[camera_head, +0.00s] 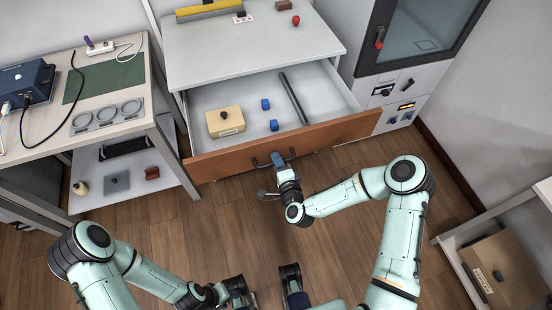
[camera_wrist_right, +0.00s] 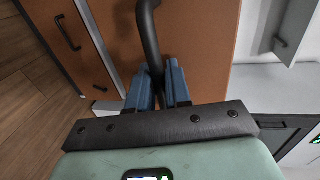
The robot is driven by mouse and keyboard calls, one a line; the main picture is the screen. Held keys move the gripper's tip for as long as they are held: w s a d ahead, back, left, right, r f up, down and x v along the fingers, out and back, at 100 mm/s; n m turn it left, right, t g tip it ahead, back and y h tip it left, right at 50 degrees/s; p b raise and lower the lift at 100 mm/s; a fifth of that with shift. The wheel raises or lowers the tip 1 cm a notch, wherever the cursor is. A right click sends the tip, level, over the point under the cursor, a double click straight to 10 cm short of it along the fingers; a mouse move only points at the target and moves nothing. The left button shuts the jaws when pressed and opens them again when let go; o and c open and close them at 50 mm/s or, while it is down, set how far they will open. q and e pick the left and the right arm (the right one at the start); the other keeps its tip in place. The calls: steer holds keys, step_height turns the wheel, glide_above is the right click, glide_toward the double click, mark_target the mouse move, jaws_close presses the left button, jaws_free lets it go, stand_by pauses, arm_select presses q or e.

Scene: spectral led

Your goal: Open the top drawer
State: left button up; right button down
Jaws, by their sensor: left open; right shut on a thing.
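The top drawer (camera_head: 330,136) has an orange-brown front and stands pulled out from the white-topped cabinet, so its grey inside shows in the head view. My right gripper (camera_head: 278,160) is at the middle of the drawer front, shut on the dark bar handle (camera_head: 262,163). In the right wrist view the handle (camera_wrist_right: 148,35) passes between the blue fingers of the right gripper (camera_wrist_right: 158,85). My left gripper (camera_head: 246,296) is low in the head view, over the floor, away from the drawer. It is open, with nothing seen in it.
In the drawer lie a tan box (camera_head: 226,121), blue pieces (camera_head: 265,104) and a dark rod (camera_head: 294,98). A workbench (camera_head: 132,72) with a blue device (camera_head: 27,82) stands at left. A cabinet with a glass door (camera_head: 425,38) stands at right. Wooden floor is clear before the drawer.

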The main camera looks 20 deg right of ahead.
steer(key=shift+s, duration=0.1)
steer(key=c, duration=1.3)
jaws_free()
steer(key=shift+o, duration=0.2)
steer(key=p+v, duration=0.5)
steer(key=v, duration=0.8)
steer(key=shift+s+p, duration=0.2)
steer(key=shift+p, duration=0.15)
